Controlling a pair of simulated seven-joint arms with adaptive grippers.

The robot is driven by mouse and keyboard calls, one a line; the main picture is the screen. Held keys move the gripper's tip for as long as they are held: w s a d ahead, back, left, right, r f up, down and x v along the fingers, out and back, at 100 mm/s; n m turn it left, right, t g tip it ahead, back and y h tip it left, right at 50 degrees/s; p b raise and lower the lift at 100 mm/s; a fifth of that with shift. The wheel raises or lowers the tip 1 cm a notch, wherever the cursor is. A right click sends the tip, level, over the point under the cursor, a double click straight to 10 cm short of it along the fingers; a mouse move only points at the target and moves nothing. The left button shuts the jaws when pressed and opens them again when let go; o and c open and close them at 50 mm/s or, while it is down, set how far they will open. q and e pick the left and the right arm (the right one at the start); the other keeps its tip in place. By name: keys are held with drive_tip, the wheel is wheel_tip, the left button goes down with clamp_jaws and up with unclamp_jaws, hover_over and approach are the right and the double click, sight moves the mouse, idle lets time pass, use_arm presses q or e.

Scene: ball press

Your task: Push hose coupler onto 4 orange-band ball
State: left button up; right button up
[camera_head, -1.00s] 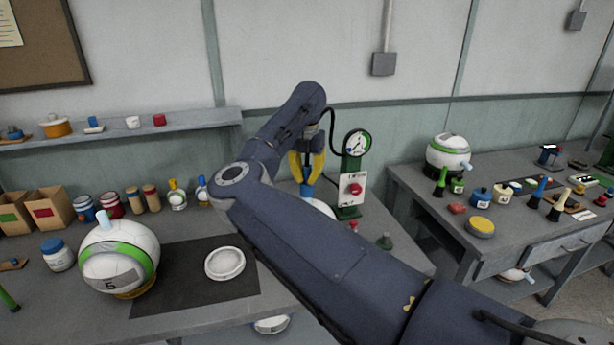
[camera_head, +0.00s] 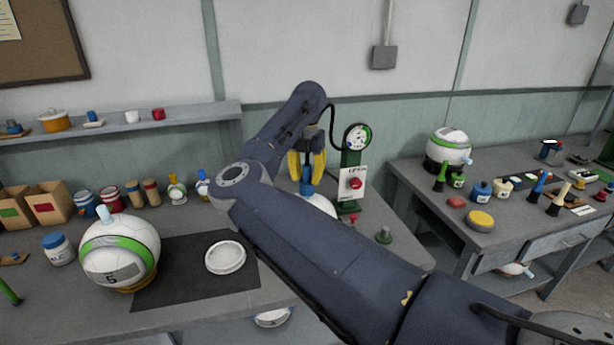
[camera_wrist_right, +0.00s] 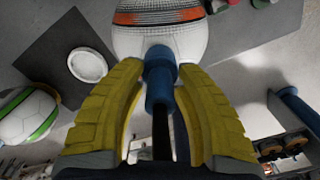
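The hose coupler (camera_wrist_right: 159,78) is blue and stands on the top of a white ball with an orange band (camera_wrist_right: 140,18), in the right wrist view. In the head view the coupler (camera_head: 306,186) shows below my right gripper (camera_head: 306,172), and the ball (camera_head: 322,205) is mostly hidden behind my arm. The yellow fingers of my right gripper lie on both sides of the coupler and appear closed on it. The contact between coupler and ball valve is hard to see. My left gripper is not in view.
A gauge stand (camera_head: 352,165) with a red button stands just right of the gripper. A green-band ball (camera_head: 120,250) sits at the left beside a dark mat (camera_head: 180,285) with a white ring (camera_head: 225,257). Another green-band ball (camera_head: 447,148) rests on the right bench.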

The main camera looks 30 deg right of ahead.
drive_tip(key=shift+o, duration=0.2)
wheel_tip(320, 180, up, 12)
idle(0.7)
